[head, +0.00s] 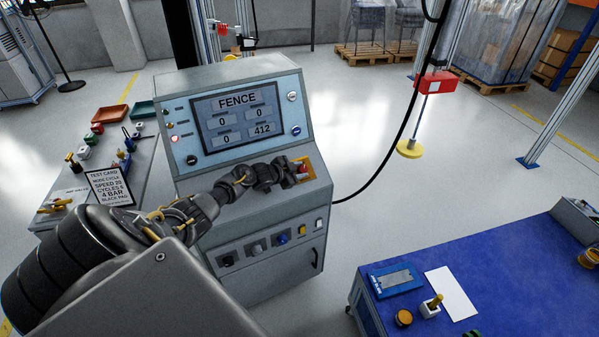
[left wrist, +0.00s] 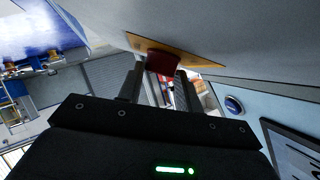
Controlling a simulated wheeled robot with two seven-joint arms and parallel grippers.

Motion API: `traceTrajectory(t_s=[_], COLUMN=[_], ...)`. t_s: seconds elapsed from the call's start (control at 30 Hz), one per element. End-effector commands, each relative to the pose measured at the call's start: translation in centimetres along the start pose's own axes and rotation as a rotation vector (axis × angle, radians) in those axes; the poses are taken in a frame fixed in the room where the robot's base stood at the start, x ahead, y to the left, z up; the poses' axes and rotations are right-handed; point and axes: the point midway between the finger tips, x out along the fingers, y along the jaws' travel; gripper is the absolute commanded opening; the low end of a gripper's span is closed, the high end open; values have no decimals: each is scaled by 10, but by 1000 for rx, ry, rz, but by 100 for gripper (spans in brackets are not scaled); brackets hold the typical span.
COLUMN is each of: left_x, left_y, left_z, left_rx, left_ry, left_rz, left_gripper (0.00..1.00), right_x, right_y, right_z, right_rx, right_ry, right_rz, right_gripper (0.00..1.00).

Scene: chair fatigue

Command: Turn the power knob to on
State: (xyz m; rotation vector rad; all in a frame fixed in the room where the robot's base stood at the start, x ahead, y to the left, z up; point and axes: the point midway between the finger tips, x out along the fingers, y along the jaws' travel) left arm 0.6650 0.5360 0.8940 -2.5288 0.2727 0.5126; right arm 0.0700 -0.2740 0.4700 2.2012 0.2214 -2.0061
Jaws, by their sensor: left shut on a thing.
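The grey machine console (head: 265,215) stands in the middle of the head view. A red knob (head: 303,169) sits on a yellow plate (head: 306,160) at the right of its sloped ledge; no label is readable. My left arm reaches across the ledge, and my left gripper (head: 293,172) is at the red knob, partly covering it. In the left wrist view the red knob (left wrist: 163,60) is between the fingertips, which are shut on it, with the yellow plate (left wrist: 140,43) behind. The knob's pointing direction cannot be told. My right gripper is not in view.
The console screen (head: 238,114) reads FENCE. Several small knobs (head: 281,239) line the lower front. A side table with a test card (head: 110,187) is at left, a blue-topped table (head: 400,312) at lower right. A black cable (head: 385,165) curves beside the console.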

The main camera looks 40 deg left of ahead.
Motion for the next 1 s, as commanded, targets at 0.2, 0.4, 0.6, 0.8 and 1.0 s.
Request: traceTrajectory(t_s=[0.2,0.4,0.6,0.8,1.0], left_x=[0,0,0,-1,-18], left_y=[2,2,1,1,1], left_z=[1,1,0,0,1], left_rx=[1,1,1,1,3], left_ry=[-3,-2,-1,-1,-1], left_rz=[6,6,4,3,4], left_gripper=[12,44,57,57,57], right_x=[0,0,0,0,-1], right_y=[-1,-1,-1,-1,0], right_z=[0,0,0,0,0], right_rx=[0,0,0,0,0], right_ry=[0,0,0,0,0], right_rz=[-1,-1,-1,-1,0], right_gripper=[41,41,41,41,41])
